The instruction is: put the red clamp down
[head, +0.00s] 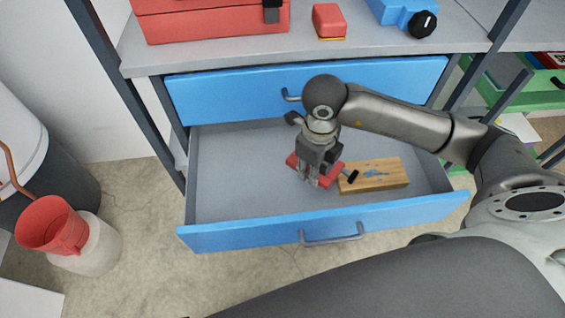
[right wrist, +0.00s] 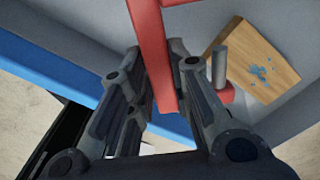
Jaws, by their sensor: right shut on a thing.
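The red clamp (head: 331,175) is in the open lower drawer, with its dark handle end pointing right. My right gripper (head: 308,182) reaches down into the drawer and is shut on the clamp. In the right wrist view the clamp's red bar (right wrist: 151,50) runs between the two fingers of the gripper (right wrist: 150,100). I cannot tell whether the clamp touches the drawer floor. The open drawer (head: 235,180) has a grey inside and a blue front. My left gripper is not in view.
A wooden block (head: 385,176) with blue marks lies in the drawer, close to the clamp's right. The drawer's left part is clear. A closed blue drawer (head: 230,95) is above. A red toolbox (head: 210,20) stands on top.

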